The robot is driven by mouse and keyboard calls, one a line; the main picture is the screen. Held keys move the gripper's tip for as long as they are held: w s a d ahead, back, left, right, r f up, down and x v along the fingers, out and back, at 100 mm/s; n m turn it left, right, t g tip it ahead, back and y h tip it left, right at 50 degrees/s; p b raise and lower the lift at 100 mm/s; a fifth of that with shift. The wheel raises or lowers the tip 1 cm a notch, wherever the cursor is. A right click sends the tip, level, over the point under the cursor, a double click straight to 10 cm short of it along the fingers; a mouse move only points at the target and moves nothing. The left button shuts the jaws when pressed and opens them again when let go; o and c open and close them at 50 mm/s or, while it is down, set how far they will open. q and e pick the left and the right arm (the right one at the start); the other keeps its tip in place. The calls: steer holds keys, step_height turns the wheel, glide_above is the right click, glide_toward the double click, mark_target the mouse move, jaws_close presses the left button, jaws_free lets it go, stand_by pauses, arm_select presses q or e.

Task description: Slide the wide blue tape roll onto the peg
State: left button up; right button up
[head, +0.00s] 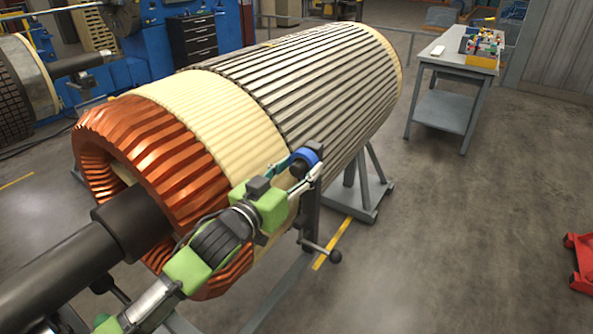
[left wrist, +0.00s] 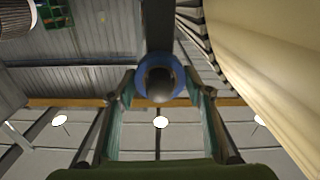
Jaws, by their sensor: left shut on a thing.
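The blue tape roll (head: 306,155) is a short ring held between the fingertips of my left gripper (head: 299,171), beside the big rotor. It also shows in the left wrist view (left wrist: 148,71), between the two fingers of the left gripper (left wrist: 160,92). The peg's dark rounded end (left wrist: 160,86) shows within the ring and covers its lower part. The roll appears to be around the peg; how far along it sits I cannot tell. A dark upright post (head: 311,205) stands beneath the peg. My right gripper is not in view.
The large rotor (head: 300,85) with copper windings (head: 150,150) lies close along my left arm. Its grey stand (head: 375,195) and a ball-ended handle (head: 334,256) are near the post. A grey table (head: 445,110) stands at back right. The floor at right is mostly clear.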

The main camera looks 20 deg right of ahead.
arm_select(q)
steer(key=shift+w+d, duration=0.1)
steer(key=shift+d, duration=0.05)
steer(key=o, duration=1.6)
steer(key=shift+p+v, duration=0.75)
steer(key=shift+v, duration=0.45)
steer(key=p+v, duration=0.3)
steer(key=v, duration=0.3)
steer(key=shift+s+a, duration=0.3)
